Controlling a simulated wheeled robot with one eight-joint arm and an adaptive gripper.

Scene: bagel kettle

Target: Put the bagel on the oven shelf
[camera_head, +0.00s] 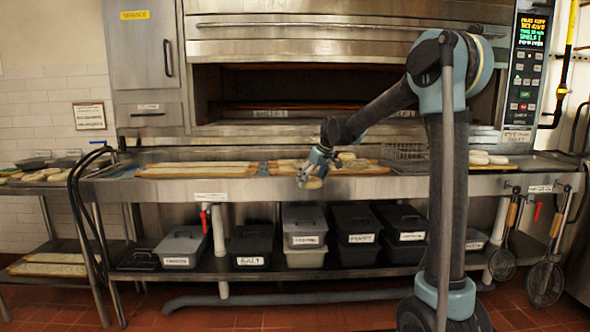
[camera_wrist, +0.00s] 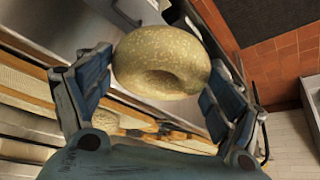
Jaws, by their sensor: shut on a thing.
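My gripper (camera_head: 314,172) is in front of the steel counter in the head view, near the boards of dough. In the wrist view my gripper (camera_wrist: 152,92) is shut on a round, seeded bagel (camera_wrist: 165,62), with a blue finger pad on each side of it. The bagel (camera_head: 313,183) shows small below the gripper in the head view, at the counter's front edge. The oven (camera_head: 350,32) stands behind the counter with its wide opening uncovered. A shelf edge (camera_head: 300,104) shows inside the dark opening.
Boards with dough (camera_head: 200,170) lie on the steel counter (camera_head: 225,190). A wire basket (camera_head: 404,152) and several pale bagels (camera_head: 488,157) are to the right. Lidded bins (camera_head: 304,225) stand on the lower shelf. Strainers (camera_head: 545,282) hang at the right.

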